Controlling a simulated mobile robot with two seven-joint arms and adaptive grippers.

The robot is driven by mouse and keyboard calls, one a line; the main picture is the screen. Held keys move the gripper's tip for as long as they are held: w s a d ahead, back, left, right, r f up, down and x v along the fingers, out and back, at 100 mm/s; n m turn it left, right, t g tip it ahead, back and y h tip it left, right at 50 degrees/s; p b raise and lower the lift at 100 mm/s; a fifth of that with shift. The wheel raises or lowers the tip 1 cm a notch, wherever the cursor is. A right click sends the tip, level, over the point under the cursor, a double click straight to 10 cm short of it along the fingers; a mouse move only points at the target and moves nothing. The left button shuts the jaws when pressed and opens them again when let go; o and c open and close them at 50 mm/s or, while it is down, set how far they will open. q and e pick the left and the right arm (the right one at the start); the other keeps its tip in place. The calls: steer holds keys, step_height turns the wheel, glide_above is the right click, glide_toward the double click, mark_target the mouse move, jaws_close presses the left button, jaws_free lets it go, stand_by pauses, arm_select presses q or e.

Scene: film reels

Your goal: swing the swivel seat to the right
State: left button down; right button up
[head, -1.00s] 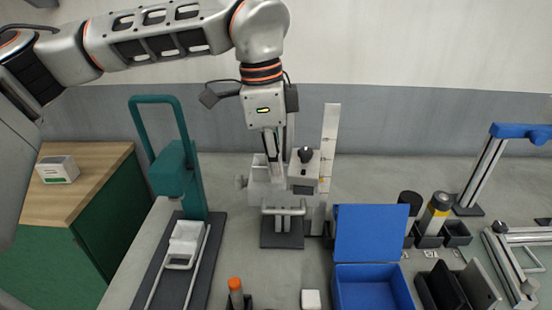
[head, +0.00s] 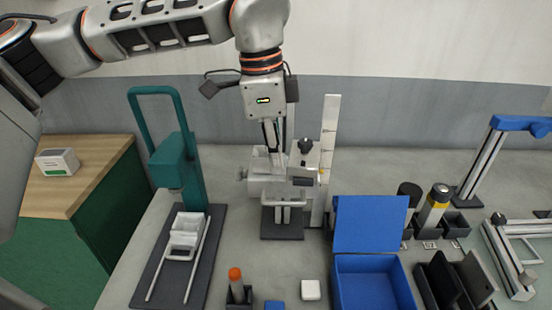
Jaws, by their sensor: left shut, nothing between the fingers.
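A pale grey apparatus on a dark base (head: 283,228) stands mid-bench, with an upright scale behind it. Its upper part has a light open-topped box-like piece (head: 262,185) on the left and a block with a black knob (head: 306,146) on the right. I cannot tell for certain which piece is the swivel seat. A pale horizontal bar (head: 285,203) crosses the front. My left gripper (head: 278,161) points down at the upper part, between box and knob block, its fingers together and empty. Whether they touch it is unclear. My right gripper is out of view.
A teal press (head: 178,165) stands to the left. A blue open box (head: 372,285) with a raised lid is to the right. An orange-topped item (head: 235,278) and a small white block (head: 311,290) lie in front. A grey frame (head: 515,260) is far right.

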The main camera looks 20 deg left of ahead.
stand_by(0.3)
arm_select(q)
steer(key=shift+w+d+r+b, duration=0.1)
steer(key=shift+w+d+b, duration=0.15)
steer(key=shift+d, duration=0.5)
steer(key=shift+w+d+b, duration=0.15)
steer(key=shift+d+b, duration=0.1)
steer(key=shift+d, duration=0.5)
steer(key=a, duration=0.2)
steer(key=shift+s+a+b, duration=0.3)
steer(key=shift+b, duration=0.1)
step_height(320, 180, up, 6)
steer(key=p, duration=0.3)
glide_above(294, 166)
steer(key=a, duration=0.3)
steer(key=shift+s+d, duration=0.1)
steer(key=shift+s, duration=0.3)
